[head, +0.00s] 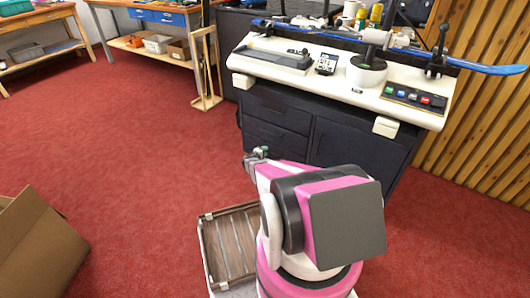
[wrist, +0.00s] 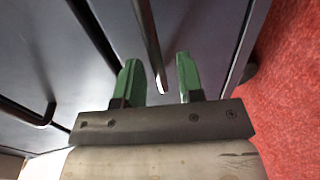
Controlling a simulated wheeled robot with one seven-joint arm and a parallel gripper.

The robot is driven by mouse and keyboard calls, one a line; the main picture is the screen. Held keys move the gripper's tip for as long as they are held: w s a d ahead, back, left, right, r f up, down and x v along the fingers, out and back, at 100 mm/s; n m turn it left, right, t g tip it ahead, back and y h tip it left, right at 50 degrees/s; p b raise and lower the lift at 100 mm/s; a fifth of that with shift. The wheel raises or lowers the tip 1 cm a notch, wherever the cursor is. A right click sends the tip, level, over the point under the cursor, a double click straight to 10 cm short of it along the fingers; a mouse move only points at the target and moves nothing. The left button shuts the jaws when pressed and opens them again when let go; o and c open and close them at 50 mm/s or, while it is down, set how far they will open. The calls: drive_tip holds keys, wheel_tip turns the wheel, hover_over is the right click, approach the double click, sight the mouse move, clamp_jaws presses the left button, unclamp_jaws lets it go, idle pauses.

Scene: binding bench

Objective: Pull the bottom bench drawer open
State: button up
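The dark bench (head: 313,125) has stacked drawers on its left side, below the pale top. The bottom drawer front (head: 270,153) looks flush with the bench, partly hidden by my arm. In the wrist view, the bottom drawer front (wrist: 205,30) is the dark panel nearest the red floor. Its bar handle (wrist: 150,50) runs down between my green fingertips. My gripper (wrist: 159,78) is open, with a finger on each side of the handle and a gap visible on both sides. In the head view, my gripper (head: 256,154) is low before the drawers.
Another drawer's handle (wrist: 32,115) lies to the left in the wrist view. A cupboard door (head: 350,150) is right of the drawers. A cardboard box (head: 38,245) stands at the lower left. Red carpet (head: 130,140) is clear left of the bench.

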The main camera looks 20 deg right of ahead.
drive_tip(key=shift+w+d+f, duration=0.1)
drive_tip(key=shift+w+d, duration=0.2)
drive_tip(key=shift+d, duration=0.05)
